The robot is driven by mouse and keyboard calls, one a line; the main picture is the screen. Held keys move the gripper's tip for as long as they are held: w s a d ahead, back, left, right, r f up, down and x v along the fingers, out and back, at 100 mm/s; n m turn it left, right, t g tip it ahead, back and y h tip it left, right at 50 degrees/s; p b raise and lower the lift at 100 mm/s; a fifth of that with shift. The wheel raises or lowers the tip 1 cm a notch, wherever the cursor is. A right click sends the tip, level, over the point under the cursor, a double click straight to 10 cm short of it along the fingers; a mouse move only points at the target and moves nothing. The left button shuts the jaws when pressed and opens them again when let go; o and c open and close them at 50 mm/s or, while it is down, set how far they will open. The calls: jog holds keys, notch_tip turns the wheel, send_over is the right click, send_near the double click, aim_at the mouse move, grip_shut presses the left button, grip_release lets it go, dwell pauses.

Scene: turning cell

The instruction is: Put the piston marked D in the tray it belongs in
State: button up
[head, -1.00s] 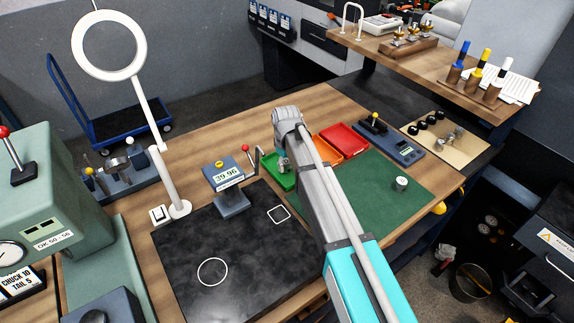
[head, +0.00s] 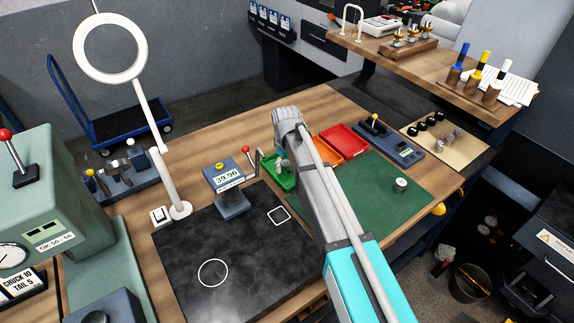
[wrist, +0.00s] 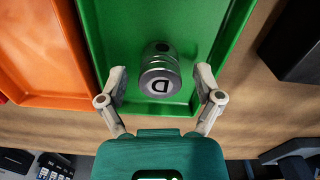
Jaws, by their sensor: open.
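The piston marked D (wrist: 160,72) is a grey metal cylinder whose lettered end faces the wrist camera. It is in the green tray (wrist: 222,40), within the tray's walls near its end. My gripper (wrist: 160,84) is open, with one finger on each side of the piston and a visible gap to both. In the head view my gripper (head: 282,166) is over the green tray (head: 269,168), which my arm partly hides. The orange tray (head: 345,146) and red tray (head: 344,132) lie beside it.
Another metal piece (head: 401,184) stands on the green mat (head: 385,207). A gauge reading 39.96 (head: 228,178) stands left of the trays. A blue device (head: 390,143) lies right of the red tray. The dark plate (head: 190,250) is mostly clear.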

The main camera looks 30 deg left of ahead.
aim_at(287, 163)
notch_tip(287, 163, up, 12)
jog(key=p, duration=1.1)
jog(key=shift+f, duration=0.25)
dwell(0.7)
jog(key=w+d+m, duration=0.3)
jog(key=d+m, duration=0.3)
jog(key=d, duration=2.1)
jog(key=s+d+m, duration=0.4)
jog(key=s+d, duration=0.1)
jog(key=d, duration=0.7)
jog(key=s+d+m, duration=0.4)
jog(key=s+d, duration=0.1)
jog(key=d, duration=0.8)
jog(key=shift+d, duration=0.15)
jog(key=shift+w, duration=0.1)
